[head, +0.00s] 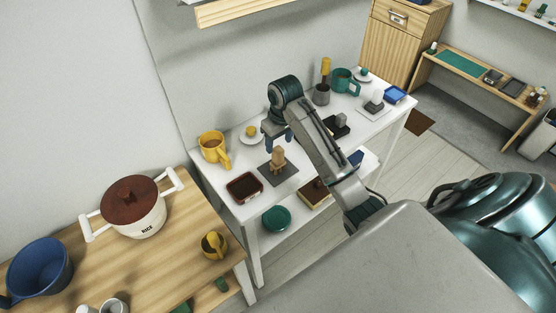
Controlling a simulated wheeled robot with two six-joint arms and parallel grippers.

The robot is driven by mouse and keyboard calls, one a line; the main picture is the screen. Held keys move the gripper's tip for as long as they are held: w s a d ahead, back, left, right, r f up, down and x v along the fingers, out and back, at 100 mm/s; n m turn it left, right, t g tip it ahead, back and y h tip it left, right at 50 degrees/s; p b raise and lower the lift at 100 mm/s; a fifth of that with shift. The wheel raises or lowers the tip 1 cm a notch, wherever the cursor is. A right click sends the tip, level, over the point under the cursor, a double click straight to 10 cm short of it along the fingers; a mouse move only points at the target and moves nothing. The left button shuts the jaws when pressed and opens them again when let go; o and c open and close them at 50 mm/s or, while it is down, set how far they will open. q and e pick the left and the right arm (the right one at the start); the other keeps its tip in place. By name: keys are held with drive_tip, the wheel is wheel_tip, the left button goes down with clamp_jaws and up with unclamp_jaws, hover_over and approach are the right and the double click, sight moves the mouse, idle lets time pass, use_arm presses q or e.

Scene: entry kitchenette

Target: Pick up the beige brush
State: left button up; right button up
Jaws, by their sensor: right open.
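A small beige object (278,158), which looks like the beige brush, stands on a dark grey mat (291,176) on the white table (232,209). My right gripper (276,139) is open and points down just above and behind it in the picture. Its teal fingers are apart, with nothing seen held between them. I cannot tell whether a fingertip touches the brush. My right arm crosses the table from the lower right and hides part of the tabletop. My left gripper is not in view.
A yellow mug (212,148), a white saucer (250,140) with a yellow item and a dark red tray (244,187) stand close by. A wooden counter (185,236) holds a lidded pot (139,213).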

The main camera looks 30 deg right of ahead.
sight(278, 149)
drive_tip(key=f+p, duration=0.1)
drive_tip(key=f, duration=0.2)
drive_tip(key=shift+w, duration=0.2)
drive_tip(key=f+p, duration=0.1)
drive_tip(key=f, duration=0.1)
drive_tip(key=w+f+p, duration=0.1)
drive_tip(key=f, duration=0.1)
drive_tip(key=shift+d+f+p, duration=0.15)
drive_tip(key=shift+f+p, duration=0.15)
drive_tip(key=shift+p, duration=0.1)
drive_tip(key=shift+f, duration=0.35)
drive_tip(key=c, duration=1.1)
drive_tip(key=shift+o, duration=0.2)
drive_tip(key=shift+r, duration=0.15)
